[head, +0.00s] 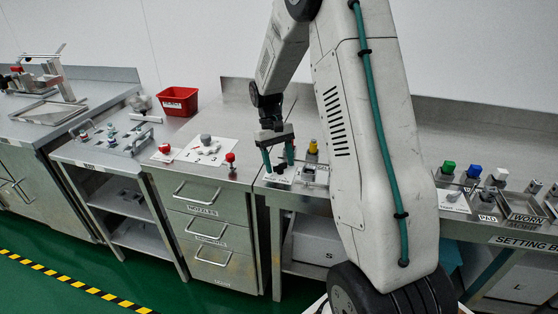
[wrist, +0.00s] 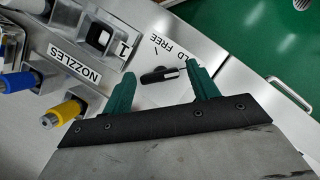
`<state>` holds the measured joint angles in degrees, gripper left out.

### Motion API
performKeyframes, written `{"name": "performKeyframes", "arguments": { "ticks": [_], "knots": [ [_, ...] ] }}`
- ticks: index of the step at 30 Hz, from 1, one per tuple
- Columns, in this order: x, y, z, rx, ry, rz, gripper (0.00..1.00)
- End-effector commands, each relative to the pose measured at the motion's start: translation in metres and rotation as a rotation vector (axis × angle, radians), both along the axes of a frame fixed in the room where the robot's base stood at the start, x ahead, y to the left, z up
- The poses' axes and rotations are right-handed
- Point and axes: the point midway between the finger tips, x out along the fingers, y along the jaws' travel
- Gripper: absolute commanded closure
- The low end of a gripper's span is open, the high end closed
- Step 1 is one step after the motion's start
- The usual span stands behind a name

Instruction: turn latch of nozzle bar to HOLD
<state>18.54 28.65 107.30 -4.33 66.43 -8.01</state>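The latch (wrist: 158,76) is a small black lever on a white plate in the wrist view. It lies between the two green fingers of my gripper (wrist: 161,70), which stand wide apart. The plate carries the printed word FREE (wrist: 163,46). In the head view my gripper (head: 279,151) points down over the small plate with the black latch (head: 280,168).
A block labelled NOZZLES (wrist: 74,88) stands left of my gripper, with a blue-capped part (wrist: 17,82) and a yellow-capped part (wrist: 62,114). A red bin (head: 178,101) sits farther left on the bench. Red-knobbed fixtures and coloured caps stand along the benches.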

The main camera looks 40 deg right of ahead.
Motion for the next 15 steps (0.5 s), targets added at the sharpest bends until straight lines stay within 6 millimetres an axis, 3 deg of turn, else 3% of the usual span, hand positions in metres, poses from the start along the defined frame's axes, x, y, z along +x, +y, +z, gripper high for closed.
{"name": "performKeyframes", "arguments": {
  "ticks": [10,15],
  "knots": [
    [0.002,-0.001,0.003,-0.002,-0.003,0.002,0.35],
    [0.011,-0.002,0.024,-0.002,-0.005,0.002,0.35]
  ]
}}
